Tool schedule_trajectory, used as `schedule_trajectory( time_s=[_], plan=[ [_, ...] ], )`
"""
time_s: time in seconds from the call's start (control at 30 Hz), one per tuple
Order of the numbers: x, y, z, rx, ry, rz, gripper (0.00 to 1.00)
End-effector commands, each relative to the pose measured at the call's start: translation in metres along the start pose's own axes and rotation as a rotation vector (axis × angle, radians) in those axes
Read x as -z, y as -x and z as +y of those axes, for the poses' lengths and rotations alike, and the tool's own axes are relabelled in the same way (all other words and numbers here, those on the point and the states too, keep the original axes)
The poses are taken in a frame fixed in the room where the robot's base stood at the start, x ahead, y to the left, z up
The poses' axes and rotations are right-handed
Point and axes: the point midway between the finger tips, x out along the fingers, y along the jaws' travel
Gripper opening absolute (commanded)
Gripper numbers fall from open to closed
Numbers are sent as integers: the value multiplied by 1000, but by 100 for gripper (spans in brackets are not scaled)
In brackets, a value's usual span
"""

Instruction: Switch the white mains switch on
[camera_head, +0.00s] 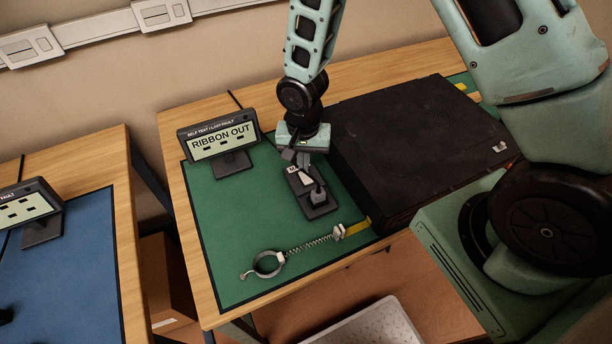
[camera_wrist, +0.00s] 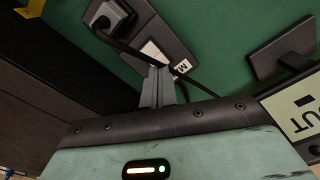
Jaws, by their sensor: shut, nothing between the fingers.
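The white mains switch (camera_head: 306,177) sits on a dark outlet block (camera_head: 321,210) on the green mat. In the wrist view the switch (camera_wrist: 150,50) shows just beyond my fingertips, beside a white label marked M (camera_wrist: 182,67). My gripper (camera_head: 302,160) points down over the far end of the block. It is shut and empty, and its fingers also show in the wrist view (camera_wrist: 158,72), partly overlapping the switch's near edge. I cannot tell whether they touch it. A grey plug (camera_head: 317,195) sits in the block's near end. Whether the switch is on or off is unclear.
A sign reading RIBBON OUT (camera_head: 221,141) stands left of the block. A large black case (camera_head: 420,140) stands close on the right. A wrist strap with a coiled cord (camera_head: 268,264) lies nearer on the mat. A dark cable (camera_wrist: 130,48) runs past my fingers.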

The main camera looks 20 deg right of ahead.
Motion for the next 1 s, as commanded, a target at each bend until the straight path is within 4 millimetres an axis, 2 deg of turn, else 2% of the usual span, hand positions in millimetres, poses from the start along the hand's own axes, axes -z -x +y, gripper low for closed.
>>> schedule_trajectory(
  time_s=[1.0],
  plan=[
    [0,-10,0,0,0,0,0]
  ],
)
